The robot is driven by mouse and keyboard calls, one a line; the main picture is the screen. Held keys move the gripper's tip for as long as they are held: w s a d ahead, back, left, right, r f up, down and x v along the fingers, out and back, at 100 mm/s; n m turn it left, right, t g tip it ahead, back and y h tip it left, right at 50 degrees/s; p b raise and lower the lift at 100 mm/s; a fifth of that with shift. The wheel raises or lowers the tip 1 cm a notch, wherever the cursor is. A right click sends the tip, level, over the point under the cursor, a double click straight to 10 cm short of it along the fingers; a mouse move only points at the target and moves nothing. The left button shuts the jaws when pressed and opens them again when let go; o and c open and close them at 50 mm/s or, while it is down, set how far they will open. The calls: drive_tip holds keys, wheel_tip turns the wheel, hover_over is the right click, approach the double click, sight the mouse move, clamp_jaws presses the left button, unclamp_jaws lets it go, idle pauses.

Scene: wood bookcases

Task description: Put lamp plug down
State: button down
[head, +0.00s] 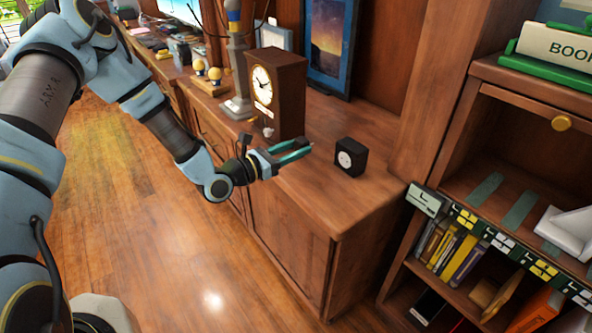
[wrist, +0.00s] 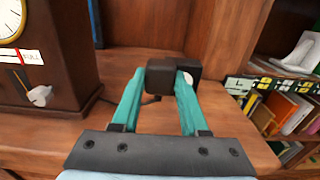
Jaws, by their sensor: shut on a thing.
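The lamp plug is a small dark block (wrist: 160,76) between the tips of my gripper's teal fingers in the wrist view. My gripper (wrist: 158,88) is shut on it, and a short dark piece hangs below it. In the head view my gripper (head: 300,149) reaches in over the wood cabinet top, between the mantel clock and the small black clock. The plug is too small to make out clearly there. I cannot tell its exact height above the surface.
A brown mantel clock (head: 277,92) stands left of my gripper, and a small black clock (head: 350,157) stands to its right. A framed picture (head: 329,45) leans behind. The cabinet top (head: 330,205) is bare toward the front. A bookcase with books (head: 455,250) is at the right.

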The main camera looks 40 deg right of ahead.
sight(296, 179)
wheel_tip(296, 179, down, 7)
drive_tip(key=shift+f+p, duration=0.15)
drive_tip(key=shift+p, duration=0.5)
drive_tip(key=shift+f, duration=0.1)
drive_tip(key=shift+f, duration=0.1)
drive_tip(key=shift+f+b, duration=0.35)
drive_tip(key=shift+f, duration=0.15)
drive_tip(key=shift+c, duration=2.1)
unclamp_jaws()
